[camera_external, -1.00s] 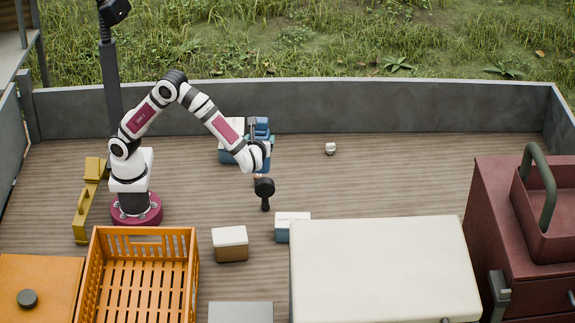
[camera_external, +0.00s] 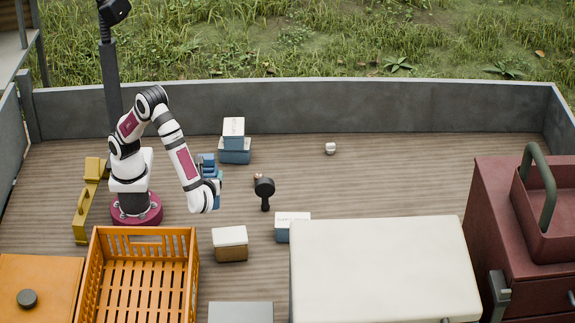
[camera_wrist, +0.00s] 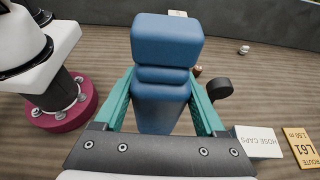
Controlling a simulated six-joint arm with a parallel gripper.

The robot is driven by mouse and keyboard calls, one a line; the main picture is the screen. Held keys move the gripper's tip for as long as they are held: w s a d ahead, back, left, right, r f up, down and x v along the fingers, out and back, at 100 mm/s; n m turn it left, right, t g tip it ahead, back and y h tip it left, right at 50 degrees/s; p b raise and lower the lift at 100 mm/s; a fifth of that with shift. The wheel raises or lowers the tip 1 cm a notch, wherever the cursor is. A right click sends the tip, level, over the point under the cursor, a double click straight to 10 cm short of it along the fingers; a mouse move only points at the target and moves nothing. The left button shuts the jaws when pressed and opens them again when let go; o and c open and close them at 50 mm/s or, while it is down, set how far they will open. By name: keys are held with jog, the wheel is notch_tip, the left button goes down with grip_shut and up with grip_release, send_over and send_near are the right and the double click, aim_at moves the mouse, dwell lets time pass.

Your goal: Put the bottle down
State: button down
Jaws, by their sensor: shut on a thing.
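The blue bottle (camera_wrist: 160,85) is held between the teal fingers of my gripper (camera_wrist: 162,78), which is shut on it. In the wrist view its top end faces the camera and its body runs down between the fingers. In the external view the bottle (camera_external: 206,160) shows as a blue shape partly hidden by my wrist. My gripper (camera_external: 214,174) is over the deck, right of my base. Whether the bottle's lower end touches the deck cannot be told.
A black-headed tool (camera_external: 264,188) stands right of the gripper, beside a small brown item (camera_external: 258,176). Two stacked blue-and-white boxes (camera_external: 235,150) are behind. A brown box (camera_external: 230,250), a hose-caps box (camera_external: 283,230) and an orange crate (camera_external: 191,260) are in front.

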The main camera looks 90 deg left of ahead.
jog(key=w+a+f, duration=0.4)
jog(key=a+f, duration=0.6)
jog(key=shift+w+f, duration=0.4)
jog(key=shift+a, duration=0.1)
